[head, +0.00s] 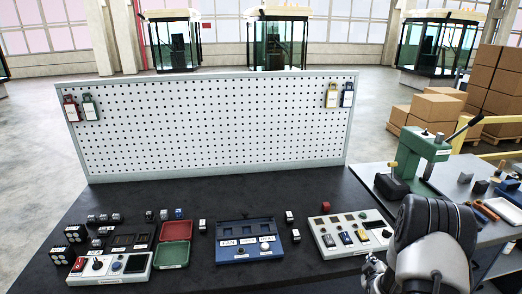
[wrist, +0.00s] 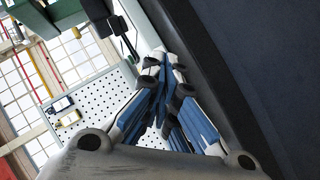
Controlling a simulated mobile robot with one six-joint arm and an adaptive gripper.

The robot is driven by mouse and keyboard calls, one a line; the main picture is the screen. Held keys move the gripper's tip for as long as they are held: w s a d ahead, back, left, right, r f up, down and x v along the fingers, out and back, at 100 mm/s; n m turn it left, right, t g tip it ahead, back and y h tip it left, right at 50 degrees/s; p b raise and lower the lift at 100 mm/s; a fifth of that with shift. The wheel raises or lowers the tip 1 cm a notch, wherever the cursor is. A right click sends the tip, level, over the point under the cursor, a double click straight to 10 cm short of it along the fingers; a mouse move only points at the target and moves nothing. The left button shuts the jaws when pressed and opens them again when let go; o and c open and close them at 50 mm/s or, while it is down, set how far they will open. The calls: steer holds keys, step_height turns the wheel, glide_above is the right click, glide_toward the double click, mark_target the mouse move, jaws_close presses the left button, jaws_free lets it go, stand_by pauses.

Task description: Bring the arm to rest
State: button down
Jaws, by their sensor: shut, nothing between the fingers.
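My arm rises at the right front of the bench in the head view, its dark and silver links covering part of the bench's right end. My gripper shows in the wrist view (wrist: 163,62), with its blue-padded fingers together and nothing between them. In the head view only a small part of my gripper (head: 372,268) shows beside the arm, close to the front of the right control panel (head: 345,250). I cannot tell whether it touches anything.
A dark bench (head: 200,272) carries a blue panel (head: 270,252), red tray (head: 174,231), green tray (head: 171,254) and left control panel (head: 135,274). A white pegboard (head: 210,130) stands behind. A green press (head: 425,155) stands on the grey side table at right, near my arm.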

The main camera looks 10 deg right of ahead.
steer(key=w+a+r+m+y+b, duration=0.1)
steer(key=a+r+y+b, duration=0.1)
steer(key=a+r, duration=0.7)
steer(key=s+a+r+m+g+y+b, duration=0.1)
steer(key=s+a+r+m+g+y, duration=0.1)
steer(key=s+a+r, duration=0.7)
steer(key=s+a+r+m+g+y+b, duration=0.1)
steer(key=s+a, duration=0.5)
steer(key=s, duration=0.6)
steer(key=s+a+r+m+g+y+b, duration=0.1)
steer(key=s+a+r+g+b, duration=0.1)
steer(key=s+a, duration=0.5)
steer(key=s+r+g, duration=0.1)
steer(key=s, duration=0.4)
steer(key=shift+s+r+m, duration=0.2)
steer(key=shift+s+m, duration=0.1)
steer(key=shift+s, duration=0.1)
steer(key=shift+d, duration=0.1)
